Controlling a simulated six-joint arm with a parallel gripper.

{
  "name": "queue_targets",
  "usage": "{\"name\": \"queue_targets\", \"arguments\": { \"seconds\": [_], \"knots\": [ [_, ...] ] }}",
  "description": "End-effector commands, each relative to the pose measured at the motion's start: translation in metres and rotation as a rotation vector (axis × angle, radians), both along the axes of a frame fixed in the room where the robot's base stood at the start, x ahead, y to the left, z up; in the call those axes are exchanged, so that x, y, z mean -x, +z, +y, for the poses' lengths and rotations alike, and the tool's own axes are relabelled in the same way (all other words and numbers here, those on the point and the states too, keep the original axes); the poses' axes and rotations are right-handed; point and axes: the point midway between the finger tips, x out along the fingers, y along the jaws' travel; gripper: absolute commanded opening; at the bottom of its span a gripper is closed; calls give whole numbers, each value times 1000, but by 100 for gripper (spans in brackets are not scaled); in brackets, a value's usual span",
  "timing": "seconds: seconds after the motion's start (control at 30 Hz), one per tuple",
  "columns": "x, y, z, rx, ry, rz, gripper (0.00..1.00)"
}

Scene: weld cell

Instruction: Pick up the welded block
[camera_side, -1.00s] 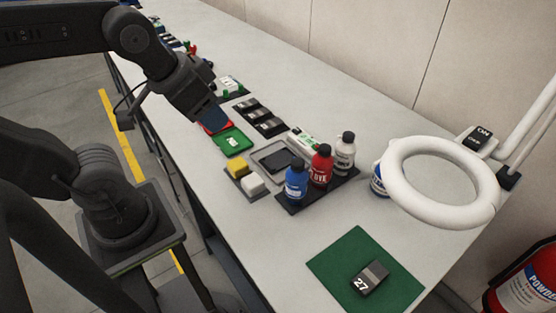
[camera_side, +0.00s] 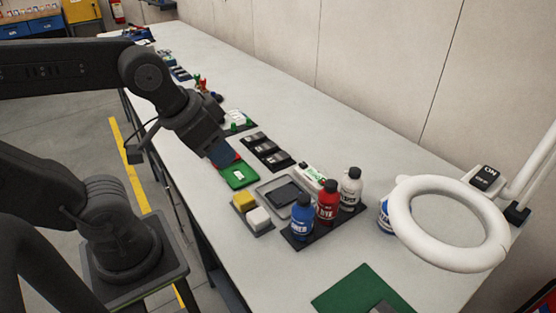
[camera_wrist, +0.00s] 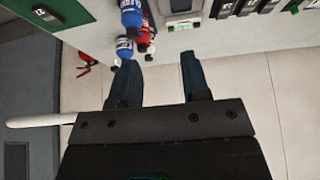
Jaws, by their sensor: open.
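A dark grey block (camera_side: 384,308) lies on the green mat (camera_side: 350,288) at the bottom edge of the side view, mostly cut off. In the wrist view a dark block with a light mark (camera_wrist: 47,15) lies on the green mat (camera_wrist: 12,6) at the top left. Several dark blocks (camera_side: 268,151) also sit in a black tray farther back; I cannot tell which block is the welded one. My gripper (camera_side: 224,157) hangs over the bench near the red and green trays. Its blue fingers (camera_wrist: 158,58) are apart with nothing between them.
Blue (camera_side: 302,218), red (camera_side: 327,202) and white (camera_side: 351,189) bottles stand on a black tray between my gripper and the green mat. A white ring lamp (camera_side: 400,245) overhangs the bench at right. Yellow and white pieces (camera_side: 243,202) sit by the front edge.

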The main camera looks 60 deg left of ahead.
Motion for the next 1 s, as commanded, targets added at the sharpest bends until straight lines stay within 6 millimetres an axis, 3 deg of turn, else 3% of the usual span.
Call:
{"name": "queue_targets", "arguments": {
  "seconds": [0.13,0.7,1.0],
  "knots": [
    [0,0,0,0,0,0,44],
    [0,0,0,0,0,0,98],
    [-4,2,1,8,21,7,100]
  ]
}}
